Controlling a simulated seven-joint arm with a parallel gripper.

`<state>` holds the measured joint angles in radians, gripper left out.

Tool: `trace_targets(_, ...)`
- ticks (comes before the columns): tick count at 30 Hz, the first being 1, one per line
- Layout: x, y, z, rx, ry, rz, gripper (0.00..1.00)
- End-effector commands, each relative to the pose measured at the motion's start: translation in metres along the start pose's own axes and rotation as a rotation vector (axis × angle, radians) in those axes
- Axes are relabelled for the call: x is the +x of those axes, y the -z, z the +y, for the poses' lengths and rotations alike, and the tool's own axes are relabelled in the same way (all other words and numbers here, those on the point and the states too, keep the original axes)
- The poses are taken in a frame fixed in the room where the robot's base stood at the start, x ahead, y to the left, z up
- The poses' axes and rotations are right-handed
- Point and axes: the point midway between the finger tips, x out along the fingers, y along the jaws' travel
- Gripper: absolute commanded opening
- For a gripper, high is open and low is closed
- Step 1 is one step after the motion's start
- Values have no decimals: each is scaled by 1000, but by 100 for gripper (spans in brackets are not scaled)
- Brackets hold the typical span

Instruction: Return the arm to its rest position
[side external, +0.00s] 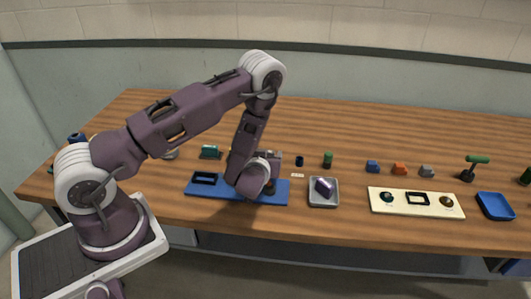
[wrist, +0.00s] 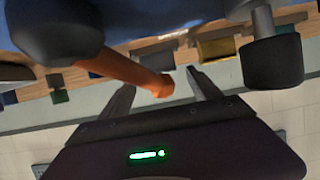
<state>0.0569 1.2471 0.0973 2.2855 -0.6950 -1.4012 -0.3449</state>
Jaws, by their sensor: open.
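My arm reaches over the table, with its wrist low above the blue board (side external: 225,191) in the side view. My gripper (wrist: 160,79) is open; its two fingers stand apart in the wrist view. An orange rod (wrist: 125,70) shows between and beyond the fingers, and I see no grip on it. In the side view my wrist hides most of the gripper and part of the blue board. The wrist view is tilted upside down, with the wall below.
Right of the wrist are a grey tray (side external: 323,203) holding a purple part, a cream panel (side external: 416,211) and a blue tray (side external: 495,206). Several small blocks and a green cylinder (side external: 328,160) stand behind. The back of the wooden table (side external: 400,133) is clear.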

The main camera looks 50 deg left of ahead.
Motion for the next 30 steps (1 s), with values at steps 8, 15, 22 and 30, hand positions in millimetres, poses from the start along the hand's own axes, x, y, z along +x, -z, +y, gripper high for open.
trace_targets(8, -44, -5, 1, -1, 1, -5, 72)
trace_targets(15, -81, 47, 42, -60, -72, -270, 72)
trace_targets(22, -223, 139, 84, -8, -453, -553, 72)
trace_targets(30, -383, 164, -22, 385, -638, -632, 72)
